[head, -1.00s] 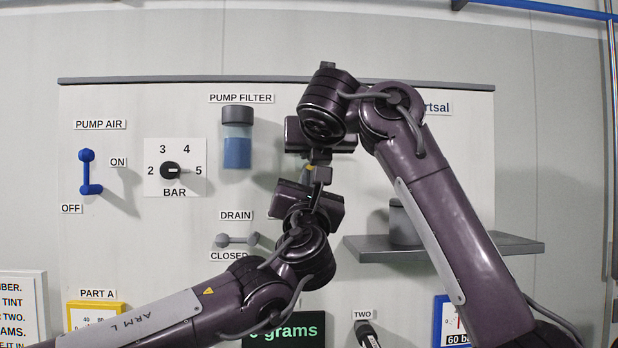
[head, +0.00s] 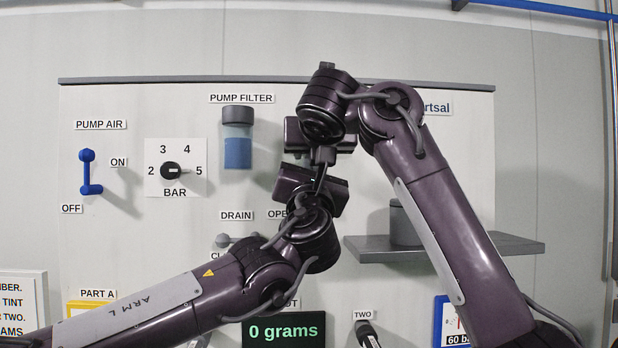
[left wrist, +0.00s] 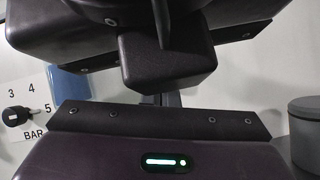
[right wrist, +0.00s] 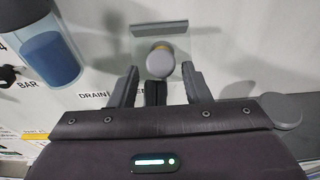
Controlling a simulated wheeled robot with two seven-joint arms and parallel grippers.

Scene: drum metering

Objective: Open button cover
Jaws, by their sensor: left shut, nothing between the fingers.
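The clear button cover (right wrist: 180,48) shows in the right wrist view as a greenish see-through plate with a grey bar on top. A round grey button (right wrist: 160,64) with a yellow ring shows against it. I cannot tell the cover's angle. My right gripper (right wrist: 160,82) is open, its fingers apart on either side below the button, with nothing gripped. My left gripper (head: 320,177) is shut and empty, pointing up just below the right one. Its dark fingers (right wrist: 155,93) show between the right fingers, below the button. In the head view my right gripper and arm mostly hide the button area.
The pump filter (head: 238,145) is left of the grippers, with the BAR knob (head: 171,171) and blue PUMP AIR lever (head: 88,172) further left. The drain lever (head: 225,240) is below left, partly behind my left arm. A shelf (head: 450,247) holds a grey pot (head: 403,222).

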